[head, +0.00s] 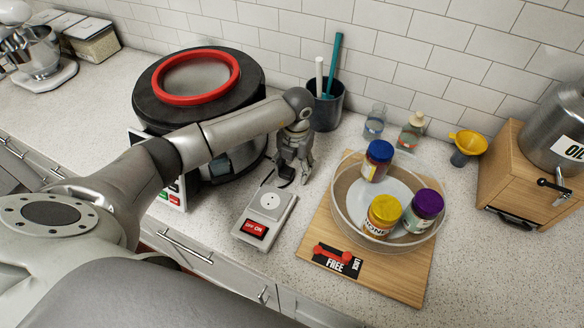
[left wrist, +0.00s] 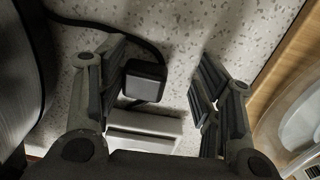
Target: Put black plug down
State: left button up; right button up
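The black plug (left wrist: 145,80) shows in the left wrist view as a small dark block with a black cable, between my left gripper's fingers and nearer the left one. In the head view the plug (head: 286,172) is partly hidden by the gripper. My left gripper (head: 293,177) points down just behind the socket box. In the left wrist view its fingers (left wrist: 160,62) are spread, with a clear gap between the plug and the right finger. The grey socket box (head: 269,204) has a round outlet and a red OFF/ON switch; the outlet is empty. My right gripper is not in view.
A round black cooker with a red ring (head: 187,100) stands left of the gripper. A wooden board (head: 400,276) with a clear bowl (head: 338,212) of jars is to the right. A dark cup with utensils (head: 327,106) stands behind. Bare counter lies between box and board.

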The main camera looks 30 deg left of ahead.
pick_arm(q)
jog(key=shift+w+r+t+p, duration=0.15)
jog(key=shift+w+r+p, duration=0.2)
jog(key=shift+r, duration=0.2)
jog(key=shift+w+r+t+p, duration=0.15)
jog(key=shift+w+r+p, duration=0.15)
jog(key=shift+r, duration=0.25)
notch_tip(320, 180, up, 11)
jog(key=b, duration=0.4)
jog(key=shift+w+f+b, duration=0.15)
jog(key=shift+w+b, duration=0.1)
jog(key=shift+b, duration=0.15)
jog(key=shift+d, duration=0.1)
jog(key=shift+s, duration=0.1)
